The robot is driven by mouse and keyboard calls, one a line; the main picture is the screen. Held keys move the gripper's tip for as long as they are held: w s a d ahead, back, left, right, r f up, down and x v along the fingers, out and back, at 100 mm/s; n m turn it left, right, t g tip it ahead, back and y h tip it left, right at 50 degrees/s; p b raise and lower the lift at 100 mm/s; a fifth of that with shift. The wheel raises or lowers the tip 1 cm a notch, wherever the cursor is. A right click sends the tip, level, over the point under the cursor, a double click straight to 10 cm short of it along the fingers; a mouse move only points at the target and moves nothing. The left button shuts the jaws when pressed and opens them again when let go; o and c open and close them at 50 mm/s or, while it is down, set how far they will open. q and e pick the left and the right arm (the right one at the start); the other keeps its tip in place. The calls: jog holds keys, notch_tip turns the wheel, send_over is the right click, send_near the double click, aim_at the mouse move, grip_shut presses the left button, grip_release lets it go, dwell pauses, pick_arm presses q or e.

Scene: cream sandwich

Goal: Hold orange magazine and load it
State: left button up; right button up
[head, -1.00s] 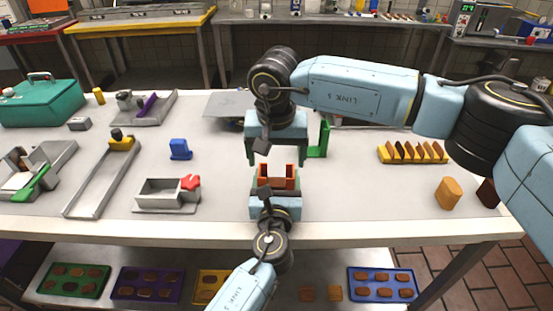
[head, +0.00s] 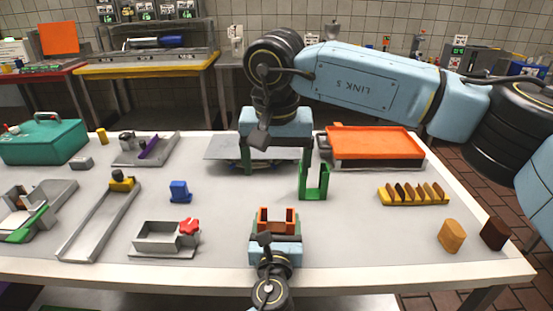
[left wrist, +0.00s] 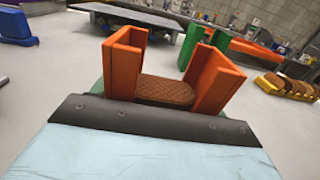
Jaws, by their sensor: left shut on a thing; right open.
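The orange magazine (head: 277,223) stands near the front edge of the table, with two upright orange walls and an open gap between them. A brown textured biscuit (left wrist: 167,92) lies low between its walls in the left wrist view. My left gripper (head: 276,240) is shut on the magazine from the front side. My right gripper (head: 276,160) hangs above the table behind the magazine, open, with nothing seen between its fingers. A green U-shaped magazine (head: 314,184) stands behind and to the right; it also shows in the left wrist view (left wrist: 192,47).
A yellow rack (head: 413,194) holds several brown biscuits on the right. A tan block (head: 452,235) and a dark brown block (head: 495,233) stand at the right edge. An orange tray (head: 370,141) and a grey plate (head: 226,148) lie at the back. Fixtures fill the left.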

pick_arm(q)
jog(key=o, duration=1.1)
jog(key=shift+o, duration=0.2)
